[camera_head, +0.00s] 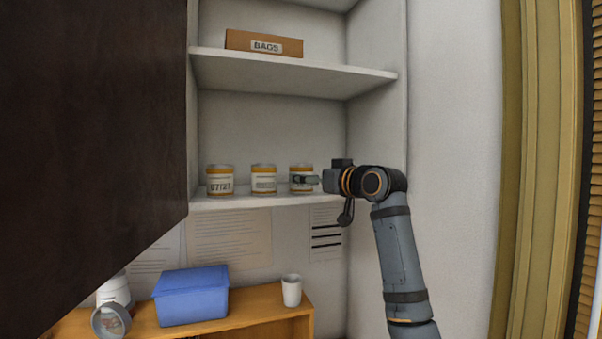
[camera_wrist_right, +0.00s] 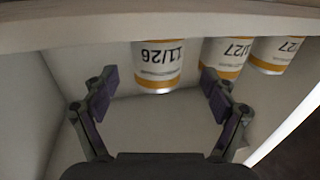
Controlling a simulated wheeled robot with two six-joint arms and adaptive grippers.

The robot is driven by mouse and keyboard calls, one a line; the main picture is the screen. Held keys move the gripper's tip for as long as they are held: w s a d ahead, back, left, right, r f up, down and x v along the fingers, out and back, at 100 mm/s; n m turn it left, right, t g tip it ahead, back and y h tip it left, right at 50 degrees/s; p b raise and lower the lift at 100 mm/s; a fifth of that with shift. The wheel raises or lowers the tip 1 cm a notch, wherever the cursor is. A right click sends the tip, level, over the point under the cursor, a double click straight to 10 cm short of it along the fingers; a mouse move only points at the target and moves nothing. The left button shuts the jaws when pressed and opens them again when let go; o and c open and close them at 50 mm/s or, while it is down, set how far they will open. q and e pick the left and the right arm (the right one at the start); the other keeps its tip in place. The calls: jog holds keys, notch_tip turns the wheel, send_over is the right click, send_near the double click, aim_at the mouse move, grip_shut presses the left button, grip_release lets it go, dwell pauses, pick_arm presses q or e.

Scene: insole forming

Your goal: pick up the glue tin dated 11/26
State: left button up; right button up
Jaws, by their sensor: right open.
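The glue tin dated 11/26 (camera_wrist_right: 158,62) appears upside down in the right wrist view, with a white label and orange bands. It is the rightmost tin (camera_head: 301,168) on the middle shelf in the head view, partly covered by my gripper. My right gripper (camera_head: 307,180) is open in front of it. In the right wrist view my fingers (camera_wrist_right: 160,84) are spread to either side of the tin's picture, with no visible contact. How deep the tin sits between them is unclear. My left gripper is not in view.
Two similar tins stand to the left, the middle one (camera_head: 264,180) and the left one (camera_head: 220,181); visible wrist labels read 11/27 and 27. The shelf (camera_head: 270,200) has a side wall at right. A dark door (camera_head: 90,130) fills the left. A blue box (camera_head: 190,297) and white cup (camera_head: 291,291) stand below.

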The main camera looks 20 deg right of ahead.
jog(key=shift+w, duration=0.1)
jog(key=p+x, duration=0.5)
jog(key=shift+d+r, duration=0.15)
jog(key=shift+w, duration=0.15)
jog(key=shift+c, duration=0.9)
jog(key=c, duration=1.3)
jog(key=shift+o, duration=0.2)
